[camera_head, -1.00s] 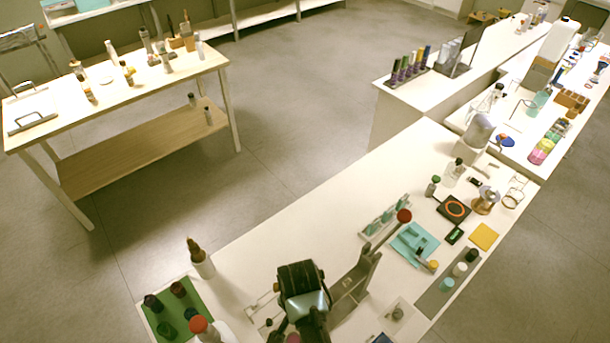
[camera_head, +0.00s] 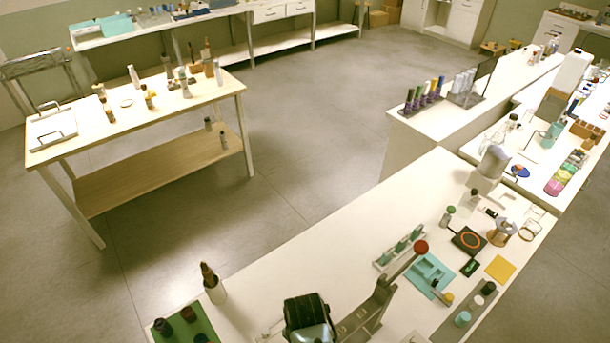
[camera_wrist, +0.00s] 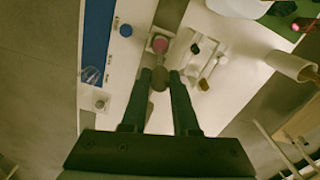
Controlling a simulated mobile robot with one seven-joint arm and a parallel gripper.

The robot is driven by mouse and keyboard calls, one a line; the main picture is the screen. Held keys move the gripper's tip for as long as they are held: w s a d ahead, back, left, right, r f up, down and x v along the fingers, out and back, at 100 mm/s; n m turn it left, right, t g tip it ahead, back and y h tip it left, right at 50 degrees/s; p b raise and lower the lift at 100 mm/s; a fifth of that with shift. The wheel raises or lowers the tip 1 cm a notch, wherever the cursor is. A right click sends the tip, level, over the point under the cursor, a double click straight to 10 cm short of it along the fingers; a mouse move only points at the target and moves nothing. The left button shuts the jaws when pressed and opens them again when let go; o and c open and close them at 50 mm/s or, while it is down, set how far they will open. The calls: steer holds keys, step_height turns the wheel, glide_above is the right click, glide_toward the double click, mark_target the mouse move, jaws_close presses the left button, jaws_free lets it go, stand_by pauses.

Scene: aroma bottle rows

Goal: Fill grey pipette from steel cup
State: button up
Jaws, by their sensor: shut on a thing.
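My gripper (camera_wrist: 160,82) is in the wrist view, its two dark fingers closed on a small grey rounded thing (camera_wrist: 159,77), which looks like the bulb of the grey pipette. The rest of that thing is hidden or too dim to make out. A small round metal-looking vessel (camera_wrist: 99,104), possibly the steel cup, sits on a pale square to the left of the fingers, apart from them.
Close to the fingertips are a pink round thing (camera_wrist: 160,45) and a white holder (camera_wrist: 199,60) with dark items. A blue strip (camera_wrist: 96,40) lies to the left.

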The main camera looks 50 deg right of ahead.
steer(key=shift+f+b, duration=3.1)
steer(key=shift+f, duration=1.45)
jaws_close()
steer(key=shift+o, duration=0.2)
jaws_free()
steer(key=shift+c, duration=0.2)
steer(key=shift+r, duration=0.1)
